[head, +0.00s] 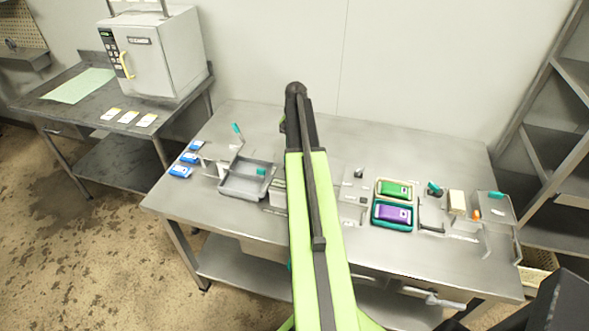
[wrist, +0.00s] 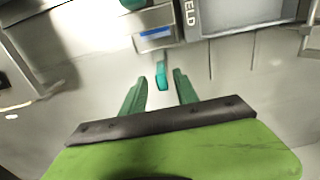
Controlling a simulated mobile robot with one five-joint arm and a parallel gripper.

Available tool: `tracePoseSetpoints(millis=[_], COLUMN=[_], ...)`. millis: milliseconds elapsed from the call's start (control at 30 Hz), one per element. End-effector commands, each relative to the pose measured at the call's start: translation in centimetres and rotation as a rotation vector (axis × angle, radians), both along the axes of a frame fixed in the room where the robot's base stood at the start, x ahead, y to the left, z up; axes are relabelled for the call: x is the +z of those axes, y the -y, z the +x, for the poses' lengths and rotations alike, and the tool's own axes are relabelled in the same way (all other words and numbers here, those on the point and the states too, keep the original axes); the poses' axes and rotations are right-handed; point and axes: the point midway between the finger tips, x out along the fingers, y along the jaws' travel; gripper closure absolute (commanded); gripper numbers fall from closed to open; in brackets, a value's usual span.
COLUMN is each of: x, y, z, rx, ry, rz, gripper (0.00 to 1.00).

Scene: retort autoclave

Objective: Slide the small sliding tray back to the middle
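A grey open tray (head: 228,187) sits on the left part of the steel bench, with a teal handle (head: 261,171) at its right side. I cannot tell for sure that it is the small sliding tray. My gripper (wrist: 159,78) is open in the wrist view, its two green fingers apart. An upright teal grip (wrist: 162,76) shows between and just beyond the fingertips; contact cannot be told. Above it are a grey block with a blue label (wrist: 155,35) and a grey panel (wrist: 240,14) marked with letters ending "ELD". In the head view my arm hides the gripper.
On the steel bench (head: 410,255), green (head: 396,189) and purple (head: 394,214) packs lie in trays right of my arm. Further right are a cream block (head: 457,202) and a grey box (head: 494,207). Blue items (head: 180,171) lie left. A white autoclave (head: 165,60) stands on another table.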

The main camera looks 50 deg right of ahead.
Motion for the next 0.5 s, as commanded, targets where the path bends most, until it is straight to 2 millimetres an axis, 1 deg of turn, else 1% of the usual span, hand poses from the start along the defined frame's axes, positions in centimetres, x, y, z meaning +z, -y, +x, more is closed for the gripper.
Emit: tracePoseSetpoints(millis=[33,100,200,300,500], x=[-2.2,-3.4,-4.4,-4.6,-4.3], y=[0.0,0.0,0.0,0.0,-0.1], z=[0.0,0.0,0.0,0.0,0.0], rx=[0.000,0.000,0.001,0.001,0.001], ry=[0.000,0.000,0.000,0.000,0.000], rz=[0.000,0.000,0.000,0.000,0.000], gripper=[0.64,0.64,0.64,0.64,0.64])
